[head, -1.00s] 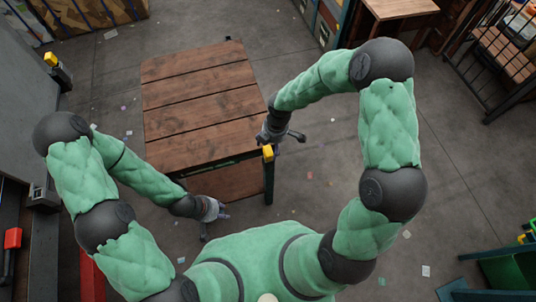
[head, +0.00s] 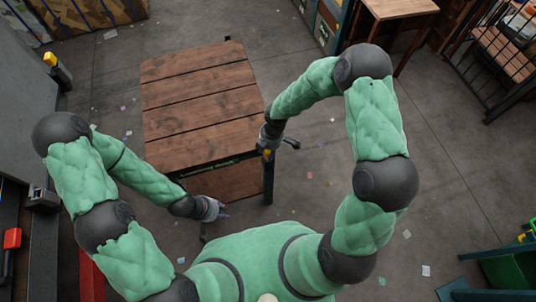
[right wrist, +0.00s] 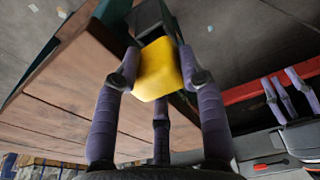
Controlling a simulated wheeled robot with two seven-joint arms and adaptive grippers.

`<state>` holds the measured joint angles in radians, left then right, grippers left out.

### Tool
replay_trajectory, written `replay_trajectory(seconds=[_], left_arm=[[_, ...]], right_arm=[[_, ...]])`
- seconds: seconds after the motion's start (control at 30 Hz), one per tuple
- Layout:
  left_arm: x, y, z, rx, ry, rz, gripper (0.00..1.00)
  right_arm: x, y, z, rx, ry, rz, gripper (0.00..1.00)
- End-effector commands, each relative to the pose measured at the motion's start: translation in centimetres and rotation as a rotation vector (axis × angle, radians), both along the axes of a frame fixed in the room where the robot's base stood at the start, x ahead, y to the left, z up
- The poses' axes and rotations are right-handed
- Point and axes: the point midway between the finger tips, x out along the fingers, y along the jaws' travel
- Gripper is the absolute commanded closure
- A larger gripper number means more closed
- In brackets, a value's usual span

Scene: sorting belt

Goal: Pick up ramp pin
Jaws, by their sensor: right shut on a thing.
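The ramp pin has a yellow block head (head: 267,154) and stands at the near right corner of the wooden table in the head view. In the right wrist view its yellow head (right wrist: 158,66) fills the space between my fingers. My right gripper (right wrist: 160,80) is shut on it, with one finger against each side and a third below. In the head view my right gripper (head: 274,143) partly hides the pin, and its lower part is hard to make out. My left gripper (head: 213,218) is open and empty, low near the table's near edge; its spread fingers (right wrist: 285,95) also show in the right wrist view.
The plank-topped table (head: 200,100) is bare, with a lower shelf (head: 228,182). Another yellow-topped post (head: 50,60) stands at the far left. A green bin (head: 503,268) is at the lower right. The floor right of the table is open, with scattered paper scraps.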

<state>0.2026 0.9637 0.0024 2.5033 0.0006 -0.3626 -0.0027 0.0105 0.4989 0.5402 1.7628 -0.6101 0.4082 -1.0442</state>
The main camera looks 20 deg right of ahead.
Motion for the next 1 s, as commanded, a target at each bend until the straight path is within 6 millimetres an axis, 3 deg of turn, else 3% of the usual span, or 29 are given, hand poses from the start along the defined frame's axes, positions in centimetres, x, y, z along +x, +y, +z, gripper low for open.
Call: replay_trajectory(seconds=[0.27,0.47,1.0], left_arm=[[0.0,0.0,0.0,0.000,0.000,0.000,0.60],[0.0,0.0,0.1,0.000,0.000,0.000,0.60],[0.0,0.0,0.7,0.000,0.000,0.000,0.60]], right_arm=[[0.0,0.1,0.1,0.001,0.000,0.000,1.00],[0.0,0.0,1.3,0.000,-0.002,0.000,1.00],[0.1,0.1,10.2,0.002,-0.007,-0.001,1.00]])
